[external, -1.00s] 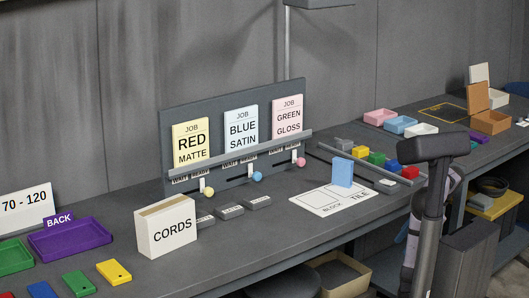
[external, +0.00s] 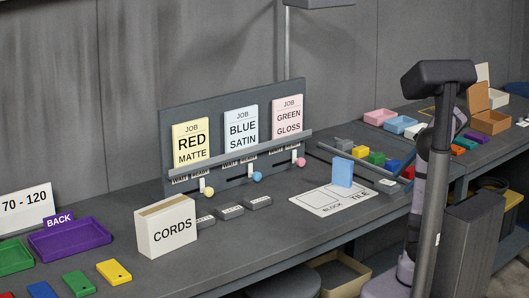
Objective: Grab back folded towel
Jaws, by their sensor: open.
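I cannot make out a folded towel anywhere in the external view. A purple tray (external: 72,240) with a "BACK" label (external: 58,220) stands on the bench at the left; no towel shows in it. My gripper does not show; my own body at the right hides part of the bench and the space beneath it.
A white "CORDS" box (external: 166,228), job cards on a rack (external: 240,165) and a white mat (external: 325,202) with a blue upright tile (external: 342,172) occupy the bench (external: 250,242). A stool (external: 283,282) and open carton (external: 343,272) are below.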

